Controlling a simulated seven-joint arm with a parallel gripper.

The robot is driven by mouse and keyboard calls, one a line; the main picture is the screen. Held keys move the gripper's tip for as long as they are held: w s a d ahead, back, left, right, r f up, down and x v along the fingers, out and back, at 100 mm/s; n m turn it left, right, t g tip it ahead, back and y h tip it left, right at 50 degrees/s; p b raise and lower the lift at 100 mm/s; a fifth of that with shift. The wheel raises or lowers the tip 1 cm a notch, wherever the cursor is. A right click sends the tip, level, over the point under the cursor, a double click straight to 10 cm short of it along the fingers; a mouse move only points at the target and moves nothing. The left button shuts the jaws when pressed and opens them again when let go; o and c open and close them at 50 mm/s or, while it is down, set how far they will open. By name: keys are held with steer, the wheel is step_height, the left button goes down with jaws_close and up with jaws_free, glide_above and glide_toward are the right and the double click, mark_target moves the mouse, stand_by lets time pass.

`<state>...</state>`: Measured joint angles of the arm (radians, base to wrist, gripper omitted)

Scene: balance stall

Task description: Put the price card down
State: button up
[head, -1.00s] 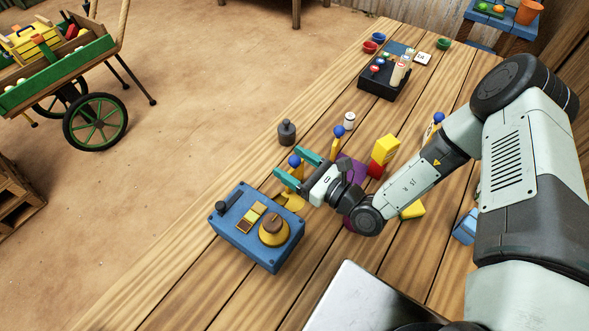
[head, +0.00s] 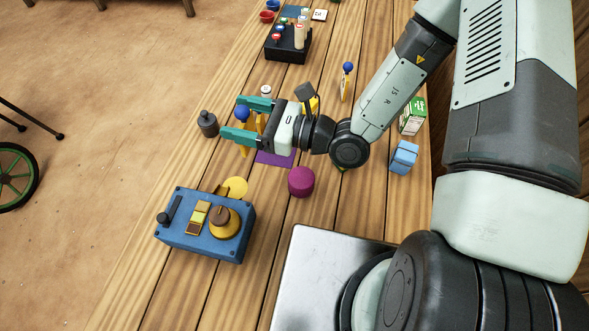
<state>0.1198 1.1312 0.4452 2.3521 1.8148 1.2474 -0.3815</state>
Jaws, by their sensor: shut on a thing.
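My gripper (head: 240,119), with its two teal fingers, is above the left middle of the table, beside a dark weight. Its fingers are apart, with a slim yellow piece with a blue ball top (head: 242,114) between them. The fingers partly hide this piece, and I cannot tell its full shape. More yellow (head: 261,123) shows between the fingers; what it belongs to is unclear.
A dark grey weight (head: 208,123) stands left of my fingers. A purple mat (head: 272,158) lies below, near a magenta cylinder (head: 301,181). A blue box with a dial (head: 190,236) and a yellow disc (head: 237,186) are nearer. Another blue-topped yellow piece (head: 346,84) stands at the back right.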

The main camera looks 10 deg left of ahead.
steer(key=d+r+g, duration=0.1)
steer(key=d+r, duration=0.2)
steer(key=d, duration=0.8)
steer(key=shift+s+d+f, duration=0.15)
steer(key=shift+s+f, duration=0.05)
steer(key=shift+f, duration=1.4)
steer(key=shift+s+d+f, duration=0.15)
steer(key=shift+s+f, duration=0.1)
steer(key=shift+f, duration=1.35)
steer(key=shift+s+d+f, duration=0.15)
steer(key=shift+s+f, duration=0.05)
steer(key=shift+f, duration=1.4)
steer(key=shift+f, duration=0.2)
steer(key=o, duration=1)
